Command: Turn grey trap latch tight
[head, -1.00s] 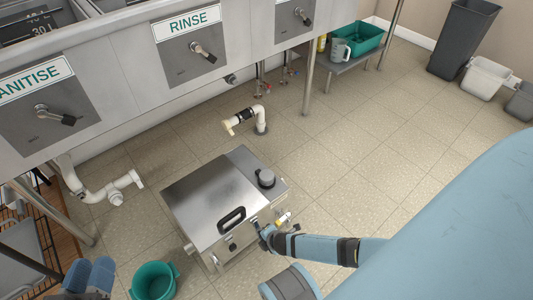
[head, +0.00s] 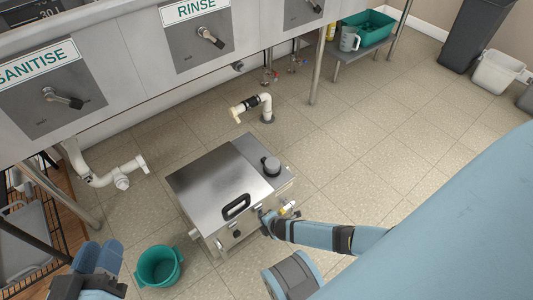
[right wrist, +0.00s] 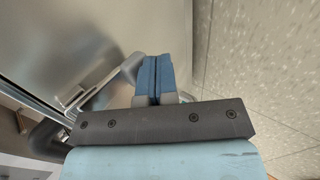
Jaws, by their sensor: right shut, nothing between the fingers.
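The grey trap (head: 205,175) is a steel box on the floor with a flat lid, a black lid handle (head: 236,207) and a round grey cap (head: 271,166). A small dark fitting (head: 237,234) shows on its front face; I cannot tell if it is the latch. My right gripper (head: 263,213) is shut and empty at the trap's front right edge, partly covering that edge. In the right wrist view its blue fingers (right wrist: 153,75) are together beside the steel wall, with a metal fitting (right wrist: 75,97) to their left. My left gripper (head: 100,257) is at lower left, away from the trap.
A green bucket (head: 158,267) stands left of the trap's front. White pipes (head: 103,178) hang at left, and another pipe (head: 258,104) rises behind the trap. The sink unit (head: 130,75) spans the back.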

